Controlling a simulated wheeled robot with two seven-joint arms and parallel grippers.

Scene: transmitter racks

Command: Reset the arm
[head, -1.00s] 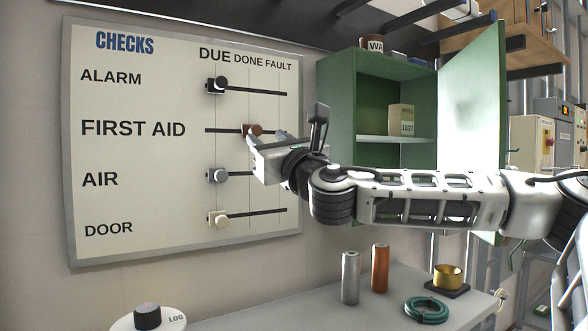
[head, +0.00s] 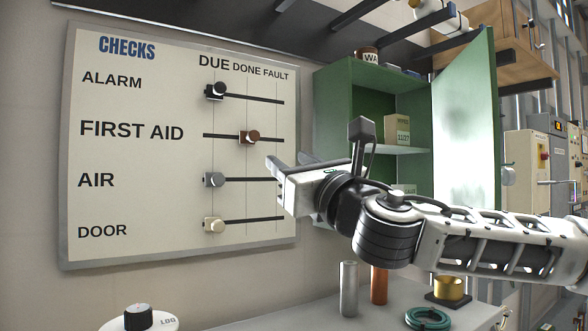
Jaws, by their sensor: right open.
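My right arm comes in from the right, and its right gripper (head: 283,172) is open and empty in front of the right edge of the CHECKS board (head: 150,258). The gripper is apart from the brown FIRST AID slider (head: 250,137), which sits at the DONE line. The black ALARM slider (head: 215,91), the grey AIR slider (head: 214,179) and the cream DOOR slider (head: 213,225) sit at the DUE line. My left gripper is not in view.
An open green cabinet (head: 335,95) with a box (head: 397,130) stands behind my arm. On the counter below are a silver cylinder (head: 348,289), an orange cylinder (head: 379,286), a brass cup (head: 448,287) and a green coil (head: 428,319). A black knob (head: 138,317) is at lower left.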

